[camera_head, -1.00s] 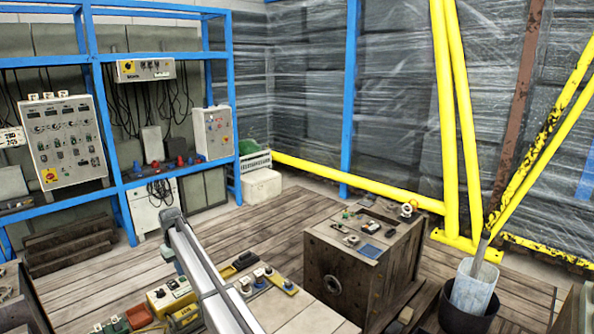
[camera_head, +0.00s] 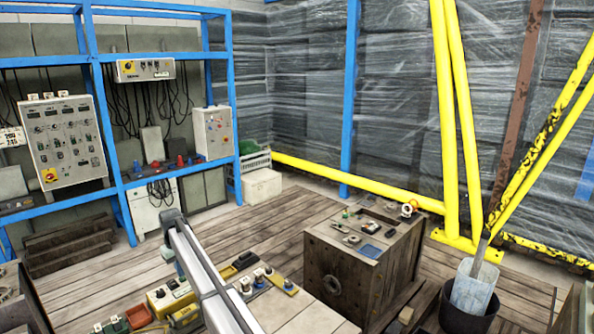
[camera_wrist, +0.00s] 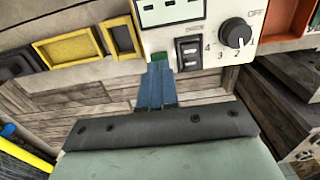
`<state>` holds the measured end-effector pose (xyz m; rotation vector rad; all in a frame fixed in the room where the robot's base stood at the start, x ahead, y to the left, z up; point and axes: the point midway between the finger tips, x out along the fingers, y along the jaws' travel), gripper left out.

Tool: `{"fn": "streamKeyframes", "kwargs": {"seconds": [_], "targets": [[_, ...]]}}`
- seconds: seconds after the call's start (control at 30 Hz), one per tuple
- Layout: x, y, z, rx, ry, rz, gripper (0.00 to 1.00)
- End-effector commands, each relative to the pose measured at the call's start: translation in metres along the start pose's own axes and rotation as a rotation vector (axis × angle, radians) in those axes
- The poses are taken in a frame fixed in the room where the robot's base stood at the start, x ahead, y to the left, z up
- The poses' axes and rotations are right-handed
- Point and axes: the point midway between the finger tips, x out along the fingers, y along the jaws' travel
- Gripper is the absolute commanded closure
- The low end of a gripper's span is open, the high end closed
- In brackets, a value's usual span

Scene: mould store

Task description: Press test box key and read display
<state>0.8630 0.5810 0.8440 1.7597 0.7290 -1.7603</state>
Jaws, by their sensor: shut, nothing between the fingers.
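In the wrist view the test box (camera_wrist: 215,60) is a cream-white case at the top, cut off by the frame edge. It has a display window (camera_wrist: 170,12) with small dark marks too small to read, a black rocker switch (camera_wrist: 189,52) and a black knob (camera_wrist: 235,33) marked OFF and with numbers. My gripper (camera_wrist: 157,68) has blue fingers, shut and empty, with the tips at the lower front edge of the box. A small green key (camera_wrist: 159,56) shows right at the tips; I cannot tell whether they touch it.
Yellow-framed devices (camera_wrist: 68,48) stand left of the box, and an orange tray (camera_wrist: 285,20) is on the right. In the head view a wooden crate (camera_head: 340,270) with small parts and a black bucket (camera_head: 468,310) stand at the right. Blue shelving (camera_head: 120,180) is at the left.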

Motion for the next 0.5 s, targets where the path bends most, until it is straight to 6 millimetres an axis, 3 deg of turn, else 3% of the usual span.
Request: {"fn": "streamKeyframes", "kwargs": {"seconds": [0.5], "targets": [[0.0063, 0.0, -0.0001, 0.0, 0.0, 0.0, 1.0]]}}
